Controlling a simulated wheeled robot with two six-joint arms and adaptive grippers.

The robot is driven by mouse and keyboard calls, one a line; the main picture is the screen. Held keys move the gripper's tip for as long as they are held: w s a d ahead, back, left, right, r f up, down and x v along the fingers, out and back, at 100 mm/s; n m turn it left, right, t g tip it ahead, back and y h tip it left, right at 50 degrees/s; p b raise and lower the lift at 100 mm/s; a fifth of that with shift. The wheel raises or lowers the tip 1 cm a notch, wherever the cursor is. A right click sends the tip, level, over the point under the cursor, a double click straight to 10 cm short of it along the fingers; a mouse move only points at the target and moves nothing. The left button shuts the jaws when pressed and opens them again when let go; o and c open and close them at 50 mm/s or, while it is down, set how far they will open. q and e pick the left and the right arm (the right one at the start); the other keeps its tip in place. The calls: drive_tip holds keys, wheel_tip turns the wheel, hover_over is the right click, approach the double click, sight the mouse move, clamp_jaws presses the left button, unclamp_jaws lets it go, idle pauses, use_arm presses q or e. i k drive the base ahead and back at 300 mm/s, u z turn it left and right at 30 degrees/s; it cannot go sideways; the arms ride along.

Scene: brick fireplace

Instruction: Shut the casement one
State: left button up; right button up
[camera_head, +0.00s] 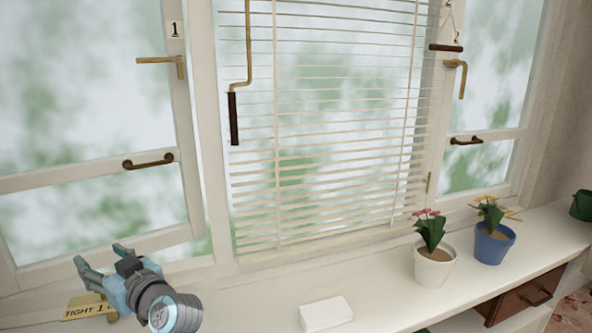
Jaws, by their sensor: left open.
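The left casement (188,120) bears a "1" label (174,29) on its right stile. It stands ajar: a strip of green outdoors shows below its lower right corner. Its brass lever handle (165,61) points left, roughly level. A brown pull handle (148,161) sits on its crossbar. My left gripper (99,256) is open and empty in front of the sill, below the casement's bottom rail, apart from both handles. A yellow tag reading "TIGHT 1" (84,308) lies beside the gripper, partly hidden by it. My right gripper is out of view.
A blind (320,150) with a hanging crank (233,118) covers the middle window. The right casement has a brass handle (457,76) pointing down. A white pot (434,268), a blue pot (493,246) and a white box (326,313) stand on the sill (385,305).

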sight(14, 279)
drive_tip(key=k, duration=1)
